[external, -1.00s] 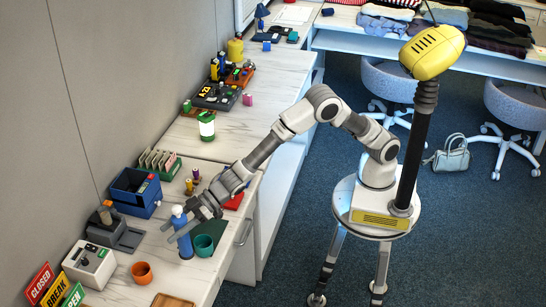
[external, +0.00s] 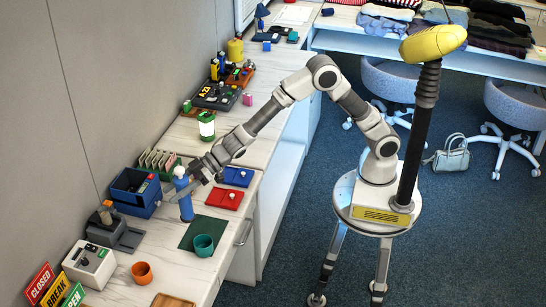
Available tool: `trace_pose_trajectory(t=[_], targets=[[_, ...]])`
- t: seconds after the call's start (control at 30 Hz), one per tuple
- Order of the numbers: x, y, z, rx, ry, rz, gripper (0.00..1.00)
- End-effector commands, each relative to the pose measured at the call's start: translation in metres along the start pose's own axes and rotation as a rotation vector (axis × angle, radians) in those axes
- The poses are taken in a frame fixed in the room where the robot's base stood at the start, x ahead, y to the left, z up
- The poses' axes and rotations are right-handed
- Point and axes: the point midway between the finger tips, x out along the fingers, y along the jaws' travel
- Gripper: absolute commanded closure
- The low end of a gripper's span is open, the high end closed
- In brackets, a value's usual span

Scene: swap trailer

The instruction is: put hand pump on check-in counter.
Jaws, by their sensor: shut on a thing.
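The hand pump (external: 186,207) is a blue bottle with a pale blue top, upright at the left end of my arm. My gripper (external: 183,184) is shut on it near its upper part. The pump is over the near part of the white marble-topped counter (external: 168,262), beside the blue bin. I cannot tell whether its base touches the top or hangs just above it. The fingers are small and partly merge with the pump's top in this view.
A dark blue bin (external: 134,195) and a card rack (external: 159,162) are left of the pump. A red tray (external: 224,199) and a blue tray (external: 234,177) lie to its right. A green mat (external: 190,237), teal cup (external: 204,246) and orange cup (external: 142,273) are nearer.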

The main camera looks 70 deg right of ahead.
Motion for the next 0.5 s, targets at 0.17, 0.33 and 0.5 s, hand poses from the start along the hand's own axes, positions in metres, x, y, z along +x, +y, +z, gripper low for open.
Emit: trace_pose_trajectory(t=[0.17, 0.33, 0.5], targets=[[-0.029, 0.083, 0.008, 0.034, 0.003, 0.088, 1.00], [-0.072, 0.166, 0.023, 0.070, 0.004, 0.176, 1.00], [-0.124, 0.240, 0.043, 0.106, 0.006, 0.262, 1.00]])
